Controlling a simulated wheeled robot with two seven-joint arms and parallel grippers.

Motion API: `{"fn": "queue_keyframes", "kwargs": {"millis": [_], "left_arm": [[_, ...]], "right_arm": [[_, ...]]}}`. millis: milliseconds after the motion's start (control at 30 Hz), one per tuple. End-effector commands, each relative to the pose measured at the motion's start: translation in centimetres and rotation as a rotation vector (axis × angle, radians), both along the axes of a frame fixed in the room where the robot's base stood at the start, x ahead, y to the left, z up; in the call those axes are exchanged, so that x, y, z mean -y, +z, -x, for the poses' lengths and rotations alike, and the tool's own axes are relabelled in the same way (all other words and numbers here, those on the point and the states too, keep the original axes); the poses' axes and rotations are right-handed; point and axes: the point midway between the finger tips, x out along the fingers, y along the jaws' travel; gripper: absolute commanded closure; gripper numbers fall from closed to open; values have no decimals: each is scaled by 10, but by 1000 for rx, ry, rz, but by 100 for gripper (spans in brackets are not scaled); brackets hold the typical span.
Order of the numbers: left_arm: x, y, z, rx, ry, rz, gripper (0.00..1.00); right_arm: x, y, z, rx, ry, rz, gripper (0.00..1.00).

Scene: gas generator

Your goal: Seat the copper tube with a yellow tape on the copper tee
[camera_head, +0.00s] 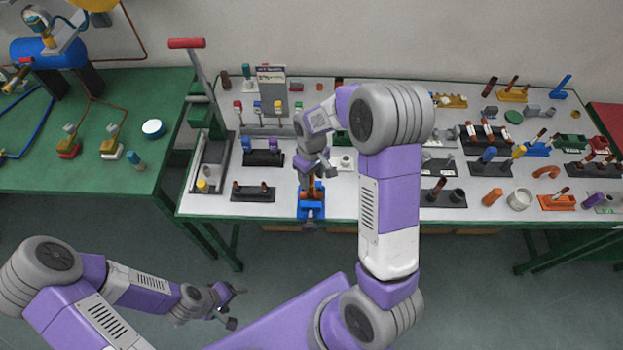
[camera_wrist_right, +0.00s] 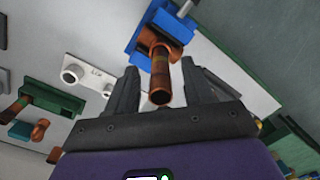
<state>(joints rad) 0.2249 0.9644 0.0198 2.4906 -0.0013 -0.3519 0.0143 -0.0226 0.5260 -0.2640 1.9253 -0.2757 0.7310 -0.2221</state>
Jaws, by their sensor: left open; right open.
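A copper tube (camera_wrist_right: 160,82) points toward the camera in the right wrist view, with a faint yellowish band partway along it. Its far end meets a copper fitting (camera_wrist_right: 150,38), apparently the tee, held in a blue vise (camera_wrist_right: 178,27). How deep the tube sits in the fitting cannot be told. The blue vise also shows in the head view (camera_head: 311,211) at the table's front edge. My right gripper (camera_head: 316,177) is over the vise, open, with its fingers on either side of the tube and gaps visible. My left gripper (camera_head: 236,307) is open and empty, low in front of the tables.
The white-topped table (camera_head: 345,205) carries many fittings on holders. A black holder (camera_head: 252,194) with two copper pieces stands left of the vise. A red-handled lever tool (camera_head: 213,150) stands further left. My right arm hides the table's middle. The green table (camera_head: 100,180) is at left.

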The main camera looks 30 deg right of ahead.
Motion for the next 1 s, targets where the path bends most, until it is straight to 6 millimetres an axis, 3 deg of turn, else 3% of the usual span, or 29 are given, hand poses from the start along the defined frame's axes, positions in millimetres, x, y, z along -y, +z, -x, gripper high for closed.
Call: {"fn": "queue_keyframes", "kwargs": {"millis": [100, 333, 1000], "left_arm": [[0, 4, 0, 0, 0, 0, 24], [0, 6, 0, 0, 0, 0, 24], [0, 6, 0, 0, 0, 0, 24]], "right_arm": [[1, 24, -3, 5, 0, 0, 48], [2, 51, -4, 2, 0, 0, 48], [2, 55, -4, 0, 0, 0, 48]]}}
